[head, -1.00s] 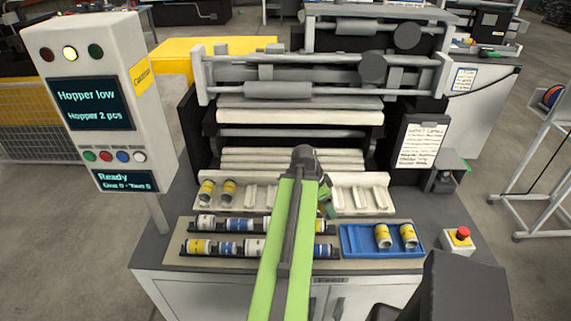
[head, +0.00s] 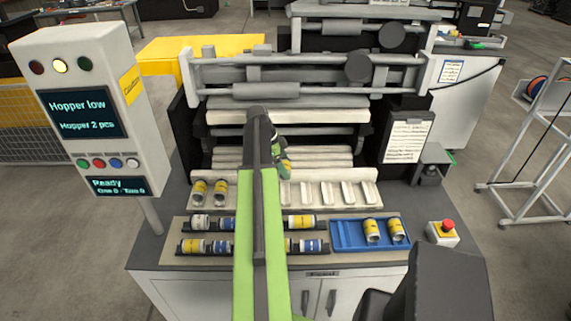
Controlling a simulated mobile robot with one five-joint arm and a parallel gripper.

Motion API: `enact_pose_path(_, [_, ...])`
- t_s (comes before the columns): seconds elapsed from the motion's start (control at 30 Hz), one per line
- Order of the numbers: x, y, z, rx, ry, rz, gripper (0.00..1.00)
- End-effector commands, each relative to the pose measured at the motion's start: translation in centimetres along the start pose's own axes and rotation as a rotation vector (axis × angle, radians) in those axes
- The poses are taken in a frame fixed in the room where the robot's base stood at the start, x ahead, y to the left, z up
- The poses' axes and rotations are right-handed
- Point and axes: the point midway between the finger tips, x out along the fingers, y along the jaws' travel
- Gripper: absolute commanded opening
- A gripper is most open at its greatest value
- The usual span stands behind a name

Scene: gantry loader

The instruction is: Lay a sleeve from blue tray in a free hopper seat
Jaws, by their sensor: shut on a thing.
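The blue tray (head: 345,234) lies at the front right of the bench, with two yellow-banded sleeves (head: 371,231) at its right end and bare floor on its left. The pale hopper (head: 328,206) runs behind it. Several seats (head: 327,193) right of my arm are free; those behind the arm are hidden. My gripper (head: 284,166) is above and behind the hopper's middle, partly covered by my arm. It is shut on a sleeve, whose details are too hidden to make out.
Two dark racks (head: 180,247) hold several yellow-, blue- and white-banded sleeves left of the tray. Machine rollers (head: 280,117) rise behind the hopper. A display post (head: 83,110) stands left, and a red stop button (head: 446,226) is at the bench's right.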

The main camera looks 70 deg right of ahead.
Motion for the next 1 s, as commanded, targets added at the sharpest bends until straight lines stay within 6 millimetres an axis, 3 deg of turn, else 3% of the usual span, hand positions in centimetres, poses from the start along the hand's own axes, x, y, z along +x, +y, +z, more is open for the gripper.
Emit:
enact_pose_path(0.27, [2.2, 0.0, 0.8, -0.001, 0.000, -0.001, 0.14])
enact_pose_path(0.8, [9.0, 0.0, 3.6, -0.001, 0.000, -0.001, 0.14])
enact_pose_path(1.0, [9.8, 0.0, 3.9, -0.001, 0.000, -0.001, 0.14])
